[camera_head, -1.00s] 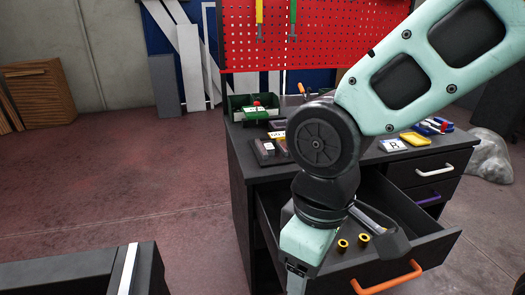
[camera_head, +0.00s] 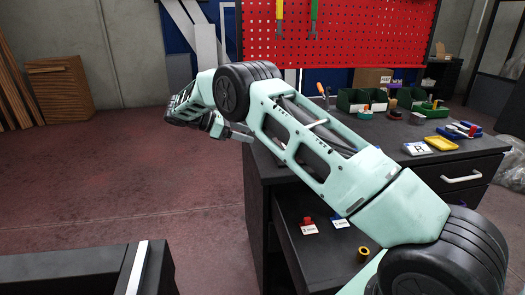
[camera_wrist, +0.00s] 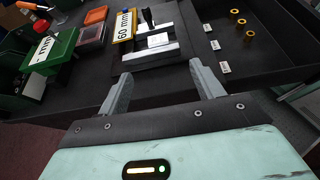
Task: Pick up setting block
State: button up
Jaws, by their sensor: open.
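In the wrist view, a silver metal piece with a black upright handle and a white label, which looks like the setting block (camera_wrist: 150,58), lies on the dark surface ahead of my fingertips. A yellow-framed "60 mm" plate (camera_wrist: 123,26) is beside it on the left. My gripper (camera_wrist: 162,88) is open and empty, its fingers spread on the near side of the block and apart from it. In the head view my gripper (camera_head: 236,134) is at the left end of the raised arm, over the bench's left edge; the arm hides the block there.
Several yellow rings (camera_wrist: 240,22) and small white labels (camera_wrist: 220,57) lie to the right. The bench drawer (camera_head: 345,265) is open below my arm.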

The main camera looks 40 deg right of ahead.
jog(key=shift+h, duration=0.3)
jog(key=p+x, duration=0.3)
jog(key=x, duration=1.4)
jog(key=shift+d+f, duration=0.1)
jog(key=c, duration=1.3)
